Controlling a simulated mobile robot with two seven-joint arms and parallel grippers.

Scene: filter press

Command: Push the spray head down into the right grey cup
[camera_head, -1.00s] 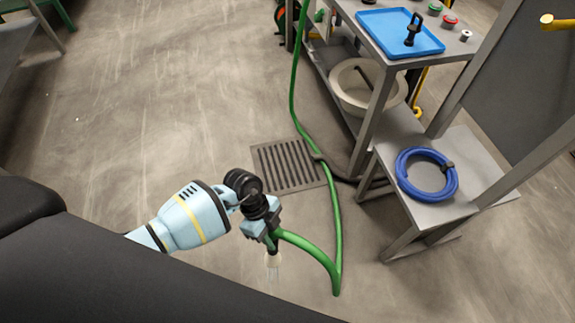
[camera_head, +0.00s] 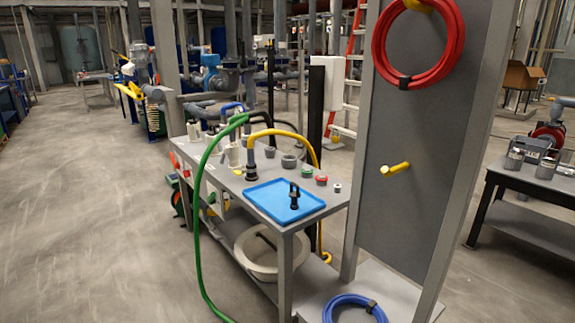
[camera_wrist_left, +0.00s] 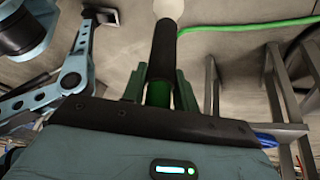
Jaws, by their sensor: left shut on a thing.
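In the left wrist view my left gripper (camera_wrist_left: 160,90) is shut on the spray head (camera_wrist_left: 163,52), a black tube with a pale rounded tip and a green part between the fingers. The spray head points away from the gripper, over the concrete floor. In the head view the right grey cup (camera_head: 289,160) stands on the workbench, behind the blue tray. Another grey cup (camera_head: 269,152) stands to its left. Neither of my grippers shows in the head view, and the spray head is out of that view too.
The grey workbench (camera_head: 215,180) carries a blue tray (camera_head: 270,203) with a black fitting (camera_head: 294,196), a yellow hose (camera_head: 290,134) and coloured buttons. A green hose (camera_head: 196,240) hangs over the bench to the floor. A grey panel (camera_head: 425,130) stands at right. Floor at left is clear.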

